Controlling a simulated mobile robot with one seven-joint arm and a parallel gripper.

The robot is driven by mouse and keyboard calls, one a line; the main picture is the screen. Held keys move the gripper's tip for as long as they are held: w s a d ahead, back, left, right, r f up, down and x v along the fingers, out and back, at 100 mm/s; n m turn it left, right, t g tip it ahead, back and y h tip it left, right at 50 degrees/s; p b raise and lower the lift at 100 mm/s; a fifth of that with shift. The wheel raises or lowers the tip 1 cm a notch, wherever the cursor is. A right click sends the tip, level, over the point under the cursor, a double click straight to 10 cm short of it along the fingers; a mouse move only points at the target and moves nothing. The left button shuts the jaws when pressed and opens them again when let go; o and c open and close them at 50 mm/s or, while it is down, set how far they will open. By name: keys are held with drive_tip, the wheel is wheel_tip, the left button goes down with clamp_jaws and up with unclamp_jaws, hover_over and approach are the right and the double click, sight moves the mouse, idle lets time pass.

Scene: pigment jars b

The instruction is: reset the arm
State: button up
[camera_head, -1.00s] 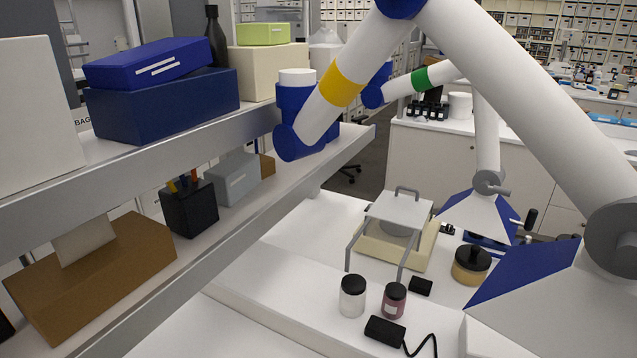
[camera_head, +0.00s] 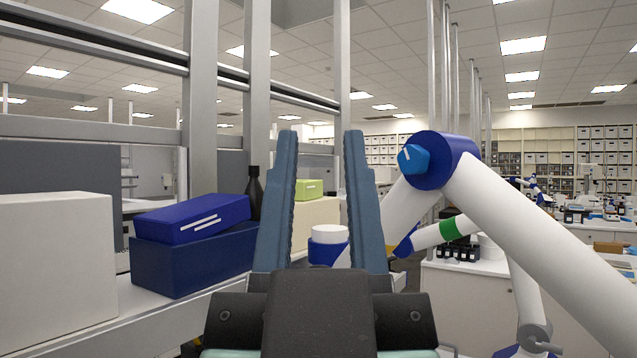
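My gripper (camera_head: 320,137) stands upright in the middle of the view, its two blue-grey fingers pointing up. The fingers are apart and nothing is held between them. Only background shows through the gap: a cream box and a white and blue cylindrical part behind. The gripper's dark base fills the bottom centre and hides what lies behind it. The rest of my arm is not clearly visible.
On the left, a shelf holds a white box (camera_head: 55,265), a dark blue box (camera_head: 190,262) with a blue case (camera_head: 192,218) on top, and a dark bottle (camera_head: 254,195). A large white jointed arm with a blue joint (camera_head: 445,160) crosses the right. Metal posts rise behind the gripper.

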drive_tip(key=shift+s+r, duration=0.1)
drive_tip(key=shift+s, duration=0.05)
wheel_tip(320, 180, down, 8)
drive_tip(key=b, duration=0.8)
drive_tip(key=shift+a, duration=0.1)
idle(0.4)
